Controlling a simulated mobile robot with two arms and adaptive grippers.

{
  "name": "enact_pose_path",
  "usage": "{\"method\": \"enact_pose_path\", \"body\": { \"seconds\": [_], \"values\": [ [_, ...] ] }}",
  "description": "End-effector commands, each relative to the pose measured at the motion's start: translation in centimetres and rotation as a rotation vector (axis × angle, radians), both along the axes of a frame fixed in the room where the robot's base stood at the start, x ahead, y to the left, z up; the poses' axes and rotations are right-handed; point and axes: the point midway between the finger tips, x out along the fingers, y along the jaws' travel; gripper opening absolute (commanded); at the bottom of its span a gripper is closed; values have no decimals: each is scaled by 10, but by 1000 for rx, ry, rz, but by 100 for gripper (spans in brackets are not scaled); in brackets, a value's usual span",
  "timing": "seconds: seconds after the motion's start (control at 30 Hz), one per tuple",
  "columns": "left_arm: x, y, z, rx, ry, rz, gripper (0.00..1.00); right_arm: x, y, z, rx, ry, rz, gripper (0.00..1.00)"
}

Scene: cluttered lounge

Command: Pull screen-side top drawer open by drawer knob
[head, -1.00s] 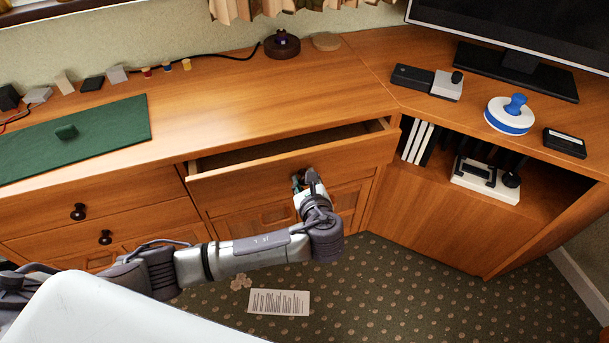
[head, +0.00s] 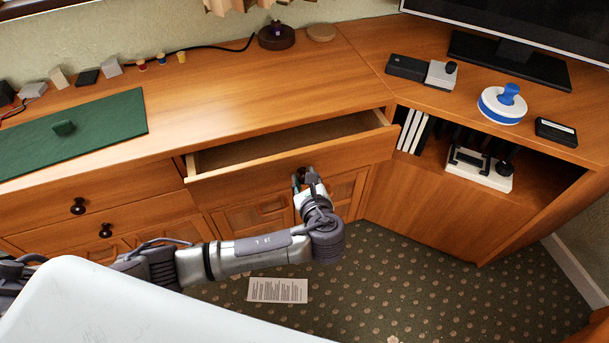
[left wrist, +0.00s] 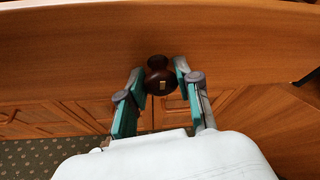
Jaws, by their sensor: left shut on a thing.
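The screen-side top drawer (head: 240,171) stands partly open, with its bare inside showing behind the front panel. Its dark round knob (left wrist: 158,84) sits between the fingers of my left gripper (left wrist: 159,73) in the left wrist view. My left gripper (head: 306,178) is shut on the knob at the middle of the drawer front in the head view. The gripper and wrist hide most of the knob there. My right gripper is not in view.
A screen (head: 520,30), a blue-and-white round object (head: 502,104) and small boxes stand on the corner top at right. A green mat (head: 85,135) lies at left. A printed sheet (head: 278,290) lies on the carpet below my arm.

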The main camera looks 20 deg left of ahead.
Motion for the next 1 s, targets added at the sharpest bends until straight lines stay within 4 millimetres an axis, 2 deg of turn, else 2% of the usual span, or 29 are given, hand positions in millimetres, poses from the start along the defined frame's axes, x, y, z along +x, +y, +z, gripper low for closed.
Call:
{"method": "enact_pose_path", "body": {
  "seconds": [0.4,0.67,1.0],
  "values": [
    [-4,-2,-1,1,6,0,0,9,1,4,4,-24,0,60],
    [-11,-7,-2,0,7,0,0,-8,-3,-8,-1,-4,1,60],
    [-20,-13,-1,-1,6,0,0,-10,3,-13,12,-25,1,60]
  ]
}}
